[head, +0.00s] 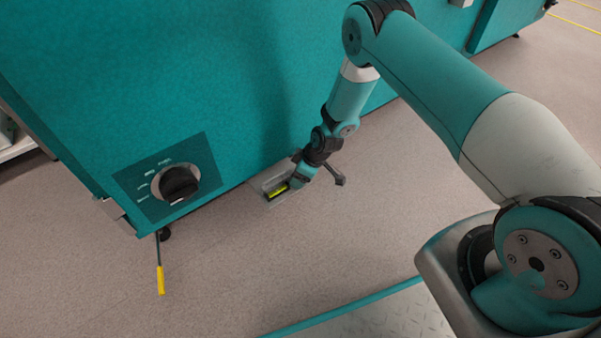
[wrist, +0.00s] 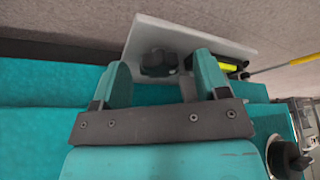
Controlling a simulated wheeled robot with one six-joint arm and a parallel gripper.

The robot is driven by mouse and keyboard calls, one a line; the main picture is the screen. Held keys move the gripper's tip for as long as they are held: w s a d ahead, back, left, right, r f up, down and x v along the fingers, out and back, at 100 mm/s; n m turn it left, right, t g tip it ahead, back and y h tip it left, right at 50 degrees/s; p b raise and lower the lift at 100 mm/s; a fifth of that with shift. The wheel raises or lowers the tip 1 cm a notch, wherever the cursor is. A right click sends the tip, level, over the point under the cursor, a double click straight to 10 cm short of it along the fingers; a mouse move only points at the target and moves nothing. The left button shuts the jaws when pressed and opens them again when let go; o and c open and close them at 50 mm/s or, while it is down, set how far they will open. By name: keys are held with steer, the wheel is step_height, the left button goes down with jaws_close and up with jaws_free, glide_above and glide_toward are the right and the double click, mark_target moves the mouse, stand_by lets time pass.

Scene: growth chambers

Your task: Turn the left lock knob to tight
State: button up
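In the wrist view a dark grey lobed knob (wrist: 158,63) sits on a pale grey plate (wrist: 187,36). It appears to be the lock knob; its markings cannot be read. My gripper (wrist: 161,62) is open, with one finger on each side of the knob and a visible gap on both sides. I cannot tell how deep the fingers reach. In the head view my gripper (head: 297,180) is low by the cabinet, over the plate (head: 268,178), and hides the knob.
The teal cabinet (head: 150,80) fills the upper left and carries a black dial (head: 178,184). A yellow-and-black part (head: 277,190) lies by the gripper. The floor (head: 240,270) in front is clear.

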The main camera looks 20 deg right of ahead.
steer(key=shift+r, duration=0.15)
steer(key=p+v, duration=0.8)
steer(key=v, duration=0.9)
steer(key=shift+d, duration=0.15)
